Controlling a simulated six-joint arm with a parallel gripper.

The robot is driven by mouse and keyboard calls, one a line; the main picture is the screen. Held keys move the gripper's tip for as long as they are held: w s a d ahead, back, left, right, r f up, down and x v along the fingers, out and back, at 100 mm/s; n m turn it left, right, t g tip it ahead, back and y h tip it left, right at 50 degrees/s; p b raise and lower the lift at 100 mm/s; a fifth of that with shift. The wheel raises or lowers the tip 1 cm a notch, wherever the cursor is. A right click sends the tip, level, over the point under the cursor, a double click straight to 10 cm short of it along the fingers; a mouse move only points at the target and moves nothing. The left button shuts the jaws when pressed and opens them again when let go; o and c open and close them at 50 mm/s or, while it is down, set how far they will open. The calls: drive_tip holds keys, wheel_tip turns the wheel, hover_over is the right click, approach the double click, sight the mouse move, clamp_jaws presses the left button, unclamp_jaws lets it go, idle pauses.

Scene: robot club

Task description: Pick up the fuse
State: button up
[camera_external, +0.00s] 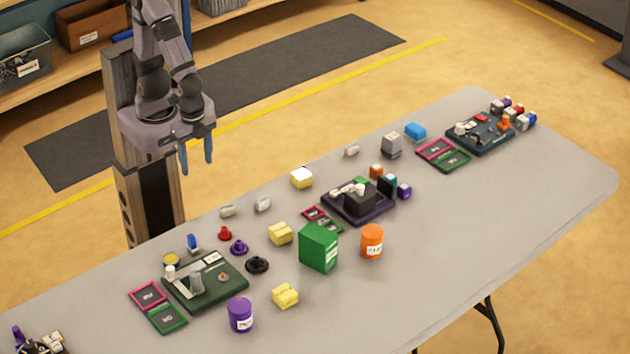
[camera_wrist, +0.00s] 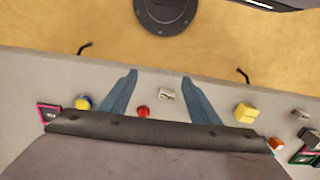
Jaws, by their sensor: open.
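I cannot tell for certain which object is the fuse. Small pale grey pieces that could be it lie near the table's back edge: one (camera_external: 227,211), another (camera_external: 263,204) to its right, and a third (camera_external: 352,150) farther right. In the wrist view a pale grey piece (camera_wrist: 166,96) lies between the blue fingers, beside a small red piece. My gripper (camera_external: 196,166) is open and empty, held above the table's back edge; it also shows in the wrist view (camera_wrist: 158,84). It touches none of the pieces.
A red knob (camera_external: 225,233), purple and black knobs, and yellow blocks (camera_external: 280,233) lie nearby. A green-board kit (camera_external: 205,283) stands at front left, a purple-based kit (camera_external: 357,203) in the middle. A green box (camera_external: 319,247) and orange jar (camera_external: 372,241) stand forward. The table's right front is clear.

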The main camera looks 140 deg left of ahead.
wheel_tip(320, 180, down, 3)
drive_tip(key=s+g, duration=0.1)
drive_tip(key=m+t+b, duration=0.1)
hover_over(227, 207)
drive_tip(key=f, duration=0.2)
drive_tip(key=shift+s+d+f, duration=0.2)
drive_tip(key=shift+d+f, duration=0.15)
drive_tip(key=shift+f, duration=0.05)
drive_tip(key=shift+w+m, duration=0.2)
drive_tip(key=shift+m, duration=0.6)
drive_tip(key=shift+a+f+p, duration=0.15)
drive_tip(key=shift+f+p, duration=0.1)
drive_tip(key=shift+f, duration=1.6)
drive_tip(key=shift+a+f+p, duration=0.1)
drive_tip(key=shift+f+p, duration=0.15)
drive_tip(key=shift+f, duration=1.55)
drive_tip(key=shift+c, duration=0.7)
drive_tip(key=c, duration=1)
